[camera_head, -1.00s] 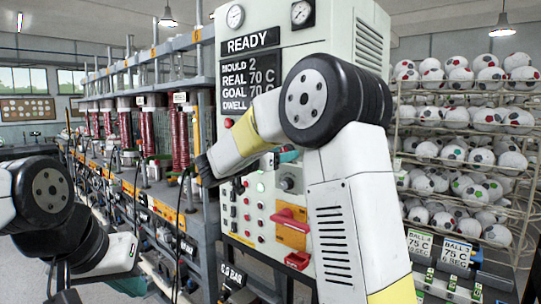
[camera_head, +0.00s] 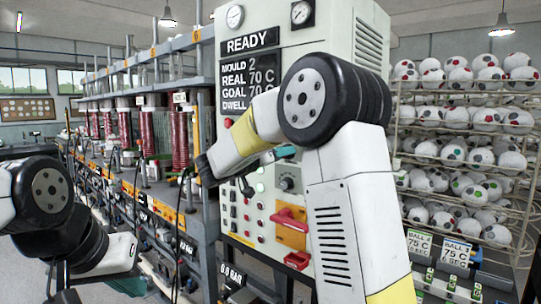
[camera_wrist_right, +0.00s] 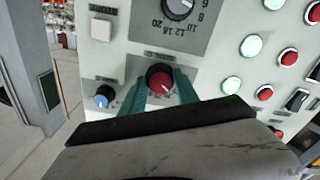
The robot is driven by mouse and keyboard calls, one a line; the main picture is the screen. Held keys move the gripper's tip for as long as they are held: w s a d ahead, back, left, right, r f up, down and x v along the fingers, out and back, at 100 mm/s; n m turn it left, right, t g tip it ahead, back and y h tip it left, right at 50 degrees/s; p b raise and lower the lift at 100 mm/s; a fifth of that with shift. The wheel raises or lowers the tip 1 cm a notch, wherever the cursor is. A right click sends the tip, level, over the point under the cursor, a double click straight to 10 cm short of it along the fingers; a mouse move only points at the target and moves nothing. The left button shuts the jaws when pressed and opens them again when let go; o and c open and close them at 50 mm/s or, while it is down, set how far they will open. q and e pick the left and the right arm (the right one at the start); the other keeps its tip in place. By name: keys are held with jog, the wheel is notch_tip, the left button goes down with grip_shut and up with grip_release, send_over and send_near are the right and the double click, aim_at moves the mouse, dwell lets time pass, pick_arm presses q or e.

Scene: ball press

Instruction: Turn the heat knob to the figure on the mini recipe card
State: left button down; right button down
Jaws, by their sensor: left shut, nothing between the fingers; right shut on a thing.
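A red knob (camera_wrist_right: 160,78) on the white press panel shows in the right wrist view. The teal fingers of my right gripper (camera_wrist_right: 160,84) are shut on it, one on each side. Its label is too blurred to read. In the head view my right arm hides this knob, and only a teal part of the gripper (camera_head: 285,153) shows. The press display (camera_head: 250,75) reads READY, MOULD 2, REAL 70 C, GOAL 70 C. Recipe cards (camera_head: 455,252) at the lower right show 75 C. My left arm (camera_head: 95,255) hangs at the lower left, its shut fingers barely visible.
A grey dial with numbers (camera_wrist_right: 178,8) and a blue knob (camera_wrist_right: 103,97) sit near the red knob. Lit buttons (camera_wrist_right: 251,46) are to the right. A red handle (camera_head: 290,218) juts from the panel. A rack of balls (camera_head: 465,130) stands at the right.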

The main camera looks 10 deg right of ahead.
jog(key=c, duration=0.9)
grip_release()
jog(key=v, duration=0.8)
